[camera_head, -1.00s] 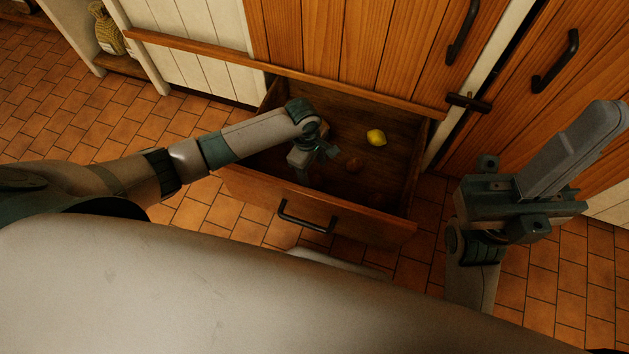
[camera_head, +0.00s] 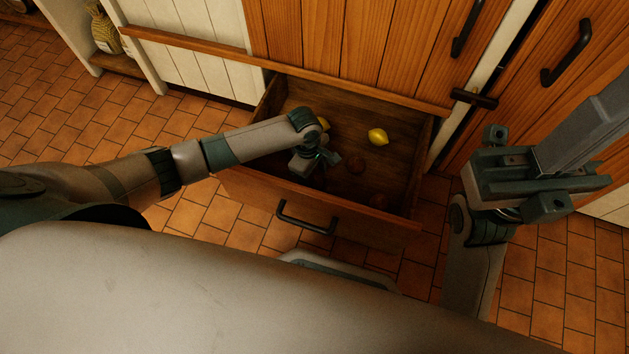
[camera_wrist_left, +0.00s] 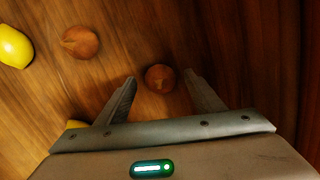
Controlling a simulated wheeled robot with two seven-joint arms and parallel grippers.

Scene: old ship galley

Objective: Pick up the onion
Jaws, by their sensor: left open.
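My left gripper (camera_head: 328,164) is open and reaches down into a pulled-out wooden drawer (camera_head: 290,94). In the left wrist view, a brown round onion-like thing (camera_wrist_left: 159,78) lies on the drawer floor between the tips of the open fingers (camera_wrist_left: 163,85), with no visible grip on it. A second brown round thing (camera_wrist_left: 80,42) lies further up and left; I cannot tell for certain which is the onion. In the head view a brown one (camera_head: 355,165) shows just right of the gripper. My right arm's end (camera_head: 535,178) is at the right edge; its jaws are unclear.
A dim brown thing (camera_head: 378,200) lies near the drawer's front panel (camera_head: 350,212). Wooden cupboard doors (camera_head: 350,45) stand behind.

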